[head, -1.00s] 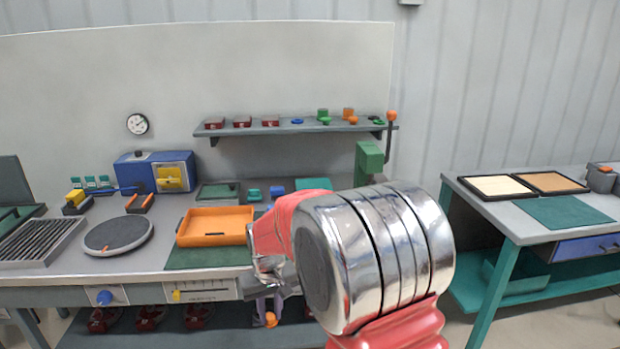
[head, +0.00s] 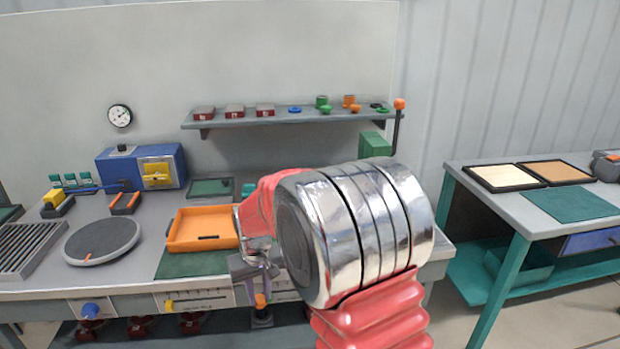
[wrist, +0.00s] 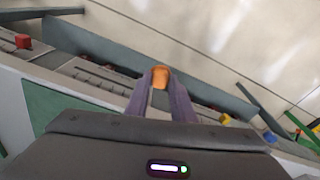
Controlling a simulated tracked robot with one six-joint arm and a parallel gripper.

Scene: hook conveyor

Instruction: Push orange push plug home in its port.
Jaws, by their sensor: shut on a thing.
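My gripper (wrist: 160,82) is shut on the orange push plug (wrist: 160,75), which shows between the tips of its two purple fingers in the wrist view. In the head view the plug (head: 260,299) is a small orange spot below my gripper (head: 257,283), in front of the bench's front edge. A small grey-dark piece shows just under it; I cannot tell whether this is part of the plug or a thing behind it. I cannot make out the plug's port for certain. My shiny arm joint hides the bench to the right of the gripper.
The bench holds an orange tray (head: 203,229), a round grey turntable (head: 102,240) and a blue box (head: 141,168). A wall shelf (head: 287,117) carries small red, green, blue and orange pieces. A side table (head: 535,225) stands right, with open floor between it and the bench.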

